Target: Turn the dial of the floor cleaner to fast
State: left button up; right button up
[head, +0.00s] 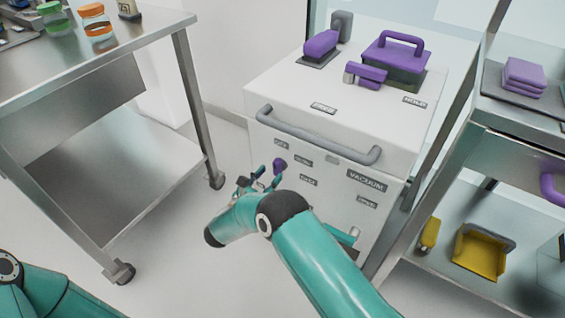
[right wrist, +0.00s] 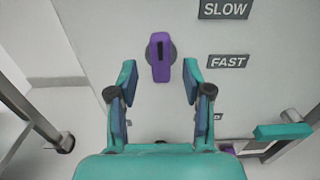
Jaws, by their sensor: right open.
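The floor cleaner (head: 335,130) is a white cabinet with a grey bar handle and small labels on its front. Its purple dial (right wrist: 160,57) sits on a dark round base and stands upright in the right wrist view; it also shows in the head view (head: 280,166). To its right are the SLOW label (right wrist: 224,9) and, lower, the FAST label (right wrist: 228,61). My right gripper (right wrist: 159,76) is open, with one finger on each side of the dial in the picture and no visible contact. In the head view my right gripper (head: 260,180) is just left of the dial. My left gripper is out of view.
A metal table (head: 110,70) with jars stands at the left. A metal shelf unit (head: 510,120) with purple cloths and a yellow scoop (head: 482,252) stands at the right. A teal-topped fitting (right wrist: 282,132) juts out lower right of the dial. Floor shows between table and cleaner.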

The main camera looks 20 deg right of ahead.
aim_at(275, 169)
jog(key=shift+x, duration=1.6)
